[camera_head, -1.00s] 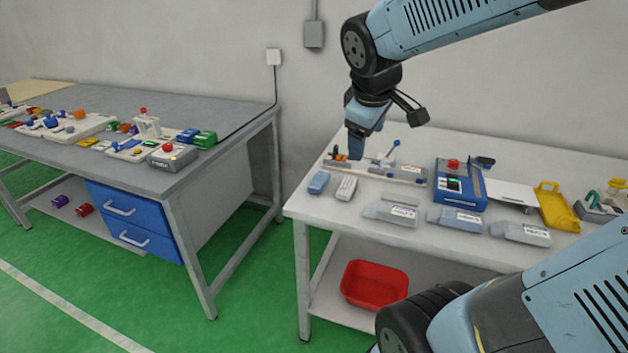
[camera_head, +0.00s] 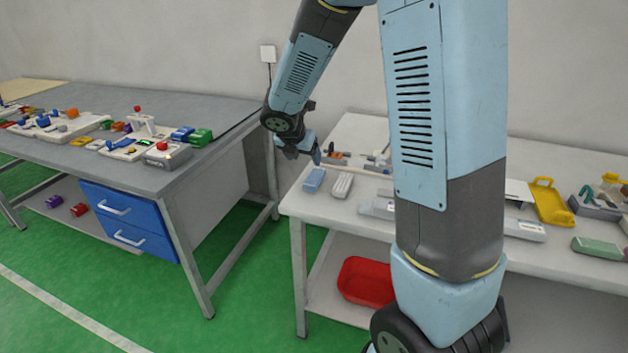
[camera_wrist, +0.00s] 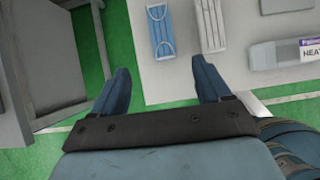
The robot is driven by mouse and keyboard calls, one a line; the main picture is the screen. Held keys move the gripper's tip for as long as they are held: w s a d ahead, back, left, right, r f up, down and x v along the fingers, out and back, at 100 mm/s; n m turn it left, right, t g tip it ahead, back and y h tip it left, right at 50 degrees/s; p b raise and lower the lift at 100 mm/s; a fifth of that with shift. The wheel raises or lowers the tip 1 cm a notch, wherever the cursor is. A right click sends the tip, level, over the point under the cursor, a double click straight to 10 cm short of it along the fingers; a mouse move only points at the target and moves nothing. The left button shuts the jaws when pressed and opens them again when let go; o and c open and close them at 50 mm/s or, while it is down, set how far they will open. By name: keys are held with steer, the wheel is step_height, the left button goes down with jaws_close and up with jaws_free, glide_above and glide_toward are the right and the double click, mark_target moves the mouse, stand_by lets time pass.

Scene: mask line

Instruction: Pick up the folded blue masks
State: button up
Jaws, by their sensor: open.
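The folded blue masks (camera_head: 314,179) lie on the left end of the white table, near its front-left corner. In the wrist view the masks (camera_wrist: 160,30) show as a pale blue pleated strip with white loops, ahead of the gap between my fingers. My gripper (camera_head: 312,152) is above the table's left end, just behind the masks in the head view. In the wrist view my gripper (camera_wrist: 162,82) has its two blue fingers wide apart with nothing between them. The masks and the fingers look apart.
A white pleated stack (camera_wrist: 210,25) lies just right of the masks. A grey box with a label (camera_wrist: 290,53) is further right. A red bin (camera_head: 364,282) stands on the lower shelf. The grey bench (camera_head: 190,112) stands left across a gap. My arm hides the middle of the table.

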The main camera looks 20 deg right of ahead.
glide_toward(314, 176)
steer(key=x, duration=0.3)
steer(key=shift+s+a+f, duration=0.15)
steer(key=shift+a+f, duration=0.1)
steer(key=shift+f, duration=0.05)
steer(key=shift+d+r+x, duration=0.1)
steer(key=shift+d+x, duration=0.1)
steer(key=shift+x, duration=1.1)
steer(key=shift+d+r+x, duration=0.1)
steer(key=shift+d+x, duration=0.05)
steer(key=shift+x, duration=1.15)
steer(key=c, duration=1.1)
steer(key=shift+r, duration=0.1)
